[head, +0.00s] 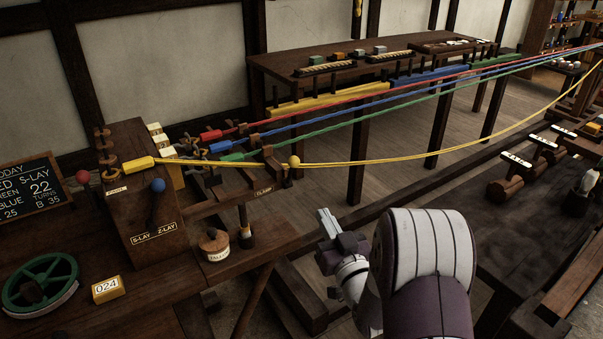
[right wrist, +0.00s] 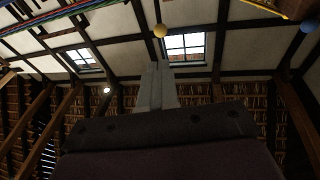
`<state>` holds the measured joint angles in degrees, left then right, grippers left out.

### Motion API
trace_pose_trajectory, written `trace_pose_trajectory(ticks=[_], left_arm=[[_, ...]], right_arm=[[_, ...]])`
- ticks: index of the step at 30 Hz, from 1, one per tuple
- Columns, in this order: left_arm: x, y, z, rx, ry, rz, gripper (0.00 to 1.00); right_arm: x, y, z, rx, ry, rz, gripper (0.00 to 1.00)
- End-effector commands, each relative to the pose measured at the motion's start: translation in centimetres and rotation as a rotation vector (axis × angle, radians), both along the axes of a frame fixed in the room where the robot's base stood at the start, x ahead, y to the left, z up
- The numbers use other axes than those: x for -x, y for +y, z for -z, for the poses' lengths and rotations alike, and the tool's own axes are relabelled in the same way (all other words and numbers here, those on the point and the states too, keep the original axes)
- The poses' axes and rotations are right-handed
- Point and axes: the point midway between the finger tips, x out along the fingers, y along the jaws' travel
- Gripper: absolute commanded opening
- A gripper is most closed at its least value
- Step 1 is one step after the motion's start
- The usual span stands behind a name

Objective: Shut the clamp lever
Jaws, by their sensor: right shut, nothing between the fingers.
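The clamp is a dark wooden block with a small "CLAMP" label (head: 264,190) at the end of the bench. Its lever appears to be the short upright arm with a yellow ball knob (head: 294,161), beside the yellow rope (head: 380,160). The knob also shows in the right wrist view (right wrist: 160,30), above my fingertips. My right gripper (head: 326,220) is shut and empty, below and right of the knob, apart from it. In the right wrist view, its pale fingers (right wrist: 157,86) are together and point up. My left gripper is not in view.
Red, blue and green ropes (head: 330,126) run from hooks to the far right. The headstock box (head: 145,215) carries a blue-knobbed lever (head: 157,186). A dark table (head: 530,220) is at the right.

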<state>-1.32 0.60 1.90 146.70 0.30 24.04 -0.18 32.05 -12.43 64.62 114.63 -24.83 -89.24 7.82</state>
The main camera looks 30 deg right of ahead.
Motion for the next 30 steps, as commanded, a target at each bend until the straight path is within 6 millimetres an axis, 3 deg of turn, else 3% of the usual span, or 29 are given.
trace_pose_trajectory(ticks=[8,21,30], left_arm=[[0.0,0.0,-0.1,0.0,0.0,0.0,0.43],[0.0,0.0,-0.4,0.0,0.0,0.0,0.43],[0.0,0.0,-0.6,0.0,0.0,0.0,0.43]], right_arm=[[-1.5,-0.2,-0.3,0.002,0.001,-0.002,0.0],[-10.5,-1.2,-2.1,0.0,0.001,0.0,0.0],[-13.5,-1.6,-2.6,0.001,0.002,0.001,0.0]])
